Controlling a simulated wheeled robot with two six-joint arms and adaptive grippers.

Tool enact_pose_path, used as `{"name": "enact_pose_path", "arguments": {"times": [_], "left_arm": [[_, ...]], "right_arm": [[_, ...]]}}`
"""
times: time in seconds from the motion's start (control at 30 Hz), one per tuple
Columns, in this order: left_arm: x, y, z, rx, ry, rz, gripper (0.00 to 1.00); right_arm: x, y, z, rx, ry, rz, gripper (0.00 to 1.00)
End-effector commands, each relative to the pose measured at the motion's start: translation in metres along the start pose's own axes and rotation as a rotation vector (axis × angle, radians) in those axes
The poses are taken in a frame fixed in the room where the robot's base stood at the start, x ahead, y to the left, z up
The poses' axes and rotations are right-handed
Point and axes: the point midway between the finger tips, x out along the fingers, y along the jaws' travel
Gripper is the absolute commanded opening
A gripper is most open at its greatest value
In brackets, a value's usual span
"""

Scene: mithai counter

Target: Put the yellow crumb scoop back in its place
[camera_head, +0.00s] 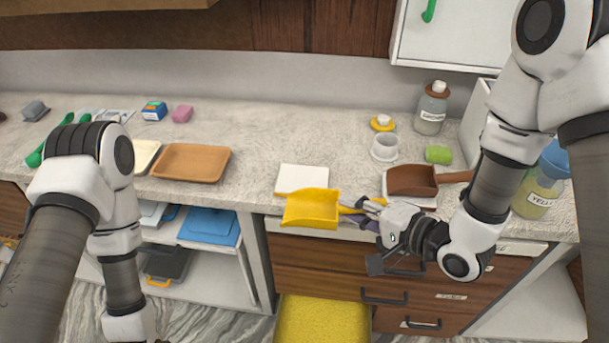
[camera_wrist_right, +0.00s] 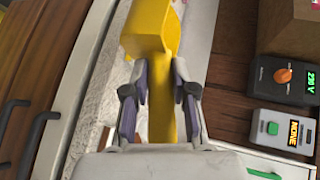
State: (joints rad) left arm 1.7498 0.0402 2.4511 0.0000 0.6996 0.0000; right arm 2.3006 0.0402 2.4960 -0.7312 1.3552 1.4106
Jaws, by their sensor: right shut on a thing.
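The yellow crumb scoop (camera_head: 311,208) is held over the front edge of the counter, its pan toward the left in the head view. My right gripper (camera_head: 366,211) is shut on its handle. In the right wrist view the scoop (camera_wrist_right: 150,35) runs up between the fingers (camera_wrist_right: 160,100), with the pan beyond the tips. My left arm is at the left of the head view. Its gripper is out of the picture.
A white square board (camera_head: 302,180) lies behind the scoop. A brown scoop (camera_head: 411,180) rests on a whitish mat to its right. An orange-brown tray (camera_head: 191,163) is farther left. Jars, a white cup (camera_head: 385,147) and a green block (camera_head: 438,155) stand at the right. Drawers (camera_head: 320,262) are below.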

Motion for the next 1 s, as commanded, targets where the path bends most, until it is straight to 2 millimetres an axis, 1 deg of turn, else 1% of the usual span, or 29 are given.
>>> {"name": "enact_pose_path", "arguments": {"times": [0.07, 0.17, 0.6, 0.77, 0.87, 0.93, 1.0], "left_arm": [[-0.002, 0.0, 0.0, 0.0, 0.001, 0.0, 0.41], [-0.007, 0.0, -0.001, 0.0, 0.001, 0.0, 0.41], [-0.037, 0.0, -0.001, 0.0, 0.002, 0.0, 0.41], [-0.04, 0.0, -0.001, 0.0, 0.002, 0.0, 0.41], [-0.046, 0.0, -0.001, 0.0, 0.002, 0.0, 0.41], [-0.052, 0.0, -0.001, 0.0, 0.002, 0.0, 0.41], [-0.063, 0.001, -0.001, 0.0, 0.002, 0.0, 0.41]], "right_arm": [[0.003, -0.001, -0.002, -0.001, 0.001, -0.001, 0.0], [0.013, -0.005, -0.012, -0.002, 0.001, -0.002, 0.0], [0.094, -0.024, -0.081, 0.0, 0.002, -0.002, 0.0], [0.109, -0.025, -0.093, 0.0, 0.001, -0.001, 0.0], [0.122, -0.029, -0.104, -0.001, 0.002, -0.002, 0.0], [0.126, -0.013, -0.103, 0.006, 0.0, 0.004, 0.0], [0.129, -0.006, -0.103, 0.004, 0.001, 0.003, 0.0]]}}
